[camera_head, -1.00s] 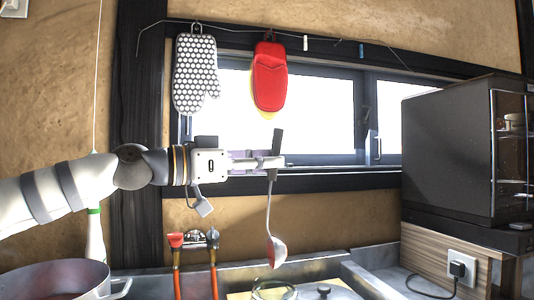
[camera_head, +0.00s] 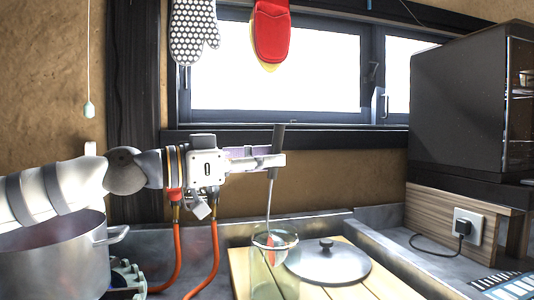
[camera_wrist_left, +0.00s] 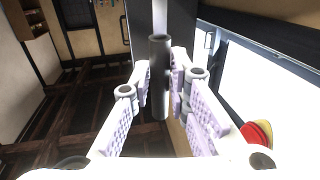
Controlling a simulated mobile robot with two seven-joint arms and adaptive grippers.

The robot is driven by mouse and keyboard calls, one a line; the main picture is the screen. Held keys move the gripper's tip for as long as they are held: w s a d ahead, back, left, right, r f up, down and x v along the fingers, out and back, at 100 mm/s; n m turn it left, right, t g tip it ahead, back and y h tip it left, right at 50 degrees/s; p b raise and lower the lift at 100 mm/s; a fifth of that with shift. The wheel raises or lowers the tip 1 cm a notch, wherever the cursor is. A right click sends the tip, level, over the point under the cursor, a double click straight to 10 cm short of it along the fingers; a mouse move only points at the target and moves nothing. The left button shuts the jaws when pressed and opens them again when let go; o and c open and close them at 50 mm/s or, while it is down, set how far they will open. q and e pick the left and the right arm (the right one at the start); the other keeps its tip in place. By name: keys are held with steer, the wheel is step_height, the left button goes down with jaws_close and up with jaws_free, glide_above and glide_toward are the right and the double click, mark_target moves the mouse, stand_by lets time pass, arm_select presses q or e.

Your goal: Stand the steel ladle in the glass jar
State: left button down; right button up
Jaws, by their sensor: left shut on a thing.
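My left gripper (camera_head: 270,161) is shut on the dark handle of the steel ladle (camera_head: 268,198). The ladle hangs nearly upright below the fingers, bowl down. In the left wrist view the dark handle (camera_wrist_left: 160,80) stands between the two pale fingers. The glass jar (camera_head: 262,280) stands on a wooden board, directly below the gripper. The ladle's bowl overlaps the upper part of the jar in the head view, just below the rim line; it looks inside, but the depth is hard to tell. My right gripper is not in view.
A round metal lid (camera_head: 328,264) lies on the wooden board (camera_head: 240,268), right of the jar. A large pot (camera_head: 55,260) stands at the left, with orange hoses (camera_head: 213,250) between it and the board. A dark oven-like box (camera_head: 460,105) is at the right.

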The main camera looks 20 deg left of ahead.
arm_select(q)
steer(key=shift+f, duration=0.35)
steer(key=c, duration=1.4)
jaws_free()
steer(key=shift+c, duration=0.2)
steer(key=v, duration=1.2)
steer(key=shift+f, duration=0.1)
